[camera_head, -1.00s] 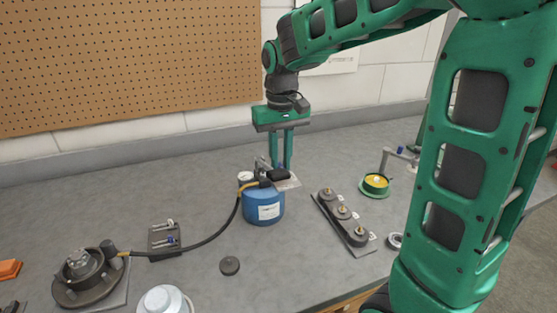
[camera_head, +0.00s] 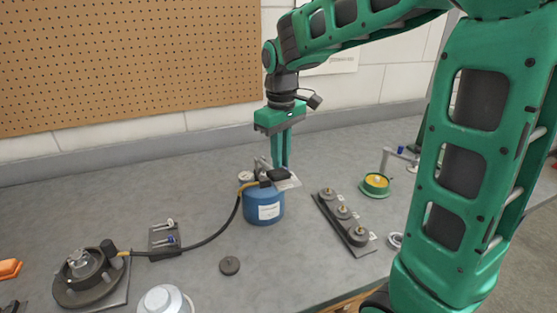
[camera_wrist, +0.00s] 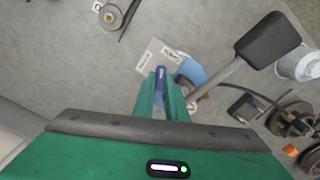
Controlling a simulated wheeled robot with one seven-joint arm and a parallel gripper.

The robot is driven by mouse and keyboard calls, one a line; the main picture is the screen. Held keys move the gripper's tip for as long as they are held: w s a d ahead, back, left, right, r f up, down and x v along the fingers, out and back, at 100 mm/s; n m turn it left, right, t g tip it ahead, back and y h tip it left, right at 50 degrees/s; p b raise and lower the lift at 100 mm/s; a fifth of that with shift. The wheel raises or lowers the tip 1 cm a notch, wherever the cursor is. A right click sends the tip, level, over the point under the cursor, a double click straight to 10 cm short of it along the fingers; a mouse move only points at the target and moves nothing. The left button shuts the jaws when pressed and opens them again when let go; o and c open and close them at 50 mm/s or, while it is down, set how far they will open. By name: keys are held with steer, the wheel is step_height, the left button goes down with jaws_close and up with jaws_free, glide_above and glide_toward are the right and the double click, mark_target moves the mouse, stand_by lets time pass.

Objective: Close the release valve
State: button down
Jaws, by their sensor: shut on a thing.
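The blue tank (camera_head: 264,210) stands upright on the grey bench, with metal fittings, a gauge (camera_head: 246,177) and a black handle (camera_head: 279,174) on top. My gripper (camera_head: 282,164) points straight down at the tank's top. In the wrist view its fingers (camera_wrist: 160,92) are closed around a small blue valve lever (camera_wrist: 160,74). A white tag (camera_wrist: 154,55) lies just beyond the lever, and part of the tank (camera_wrist: 192,70) shows beside it. The valve's body is hidden by my fingers. The black handle on its metal rod also shows in the wrist view (camera_wrist: 268,38).
A black hose (camera_head: 212,238) runs left from the tank to a round hub (camera_head: 88,272). A plate with several dark knobs (camera_head: 345,222) lies right of the tank. The bench behind the tank is clear.

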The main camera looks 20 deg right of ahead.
steer(key=n, duration=1.2)
steer(key=shift+w+d+r, duration=0.1)
steer(key=shift+n, duration=0.4)
steer(key=c, duration=1.8)
jaws_free()
step_height(320, 180, up, 11)
steer(key=shift+f, duration=0.2)
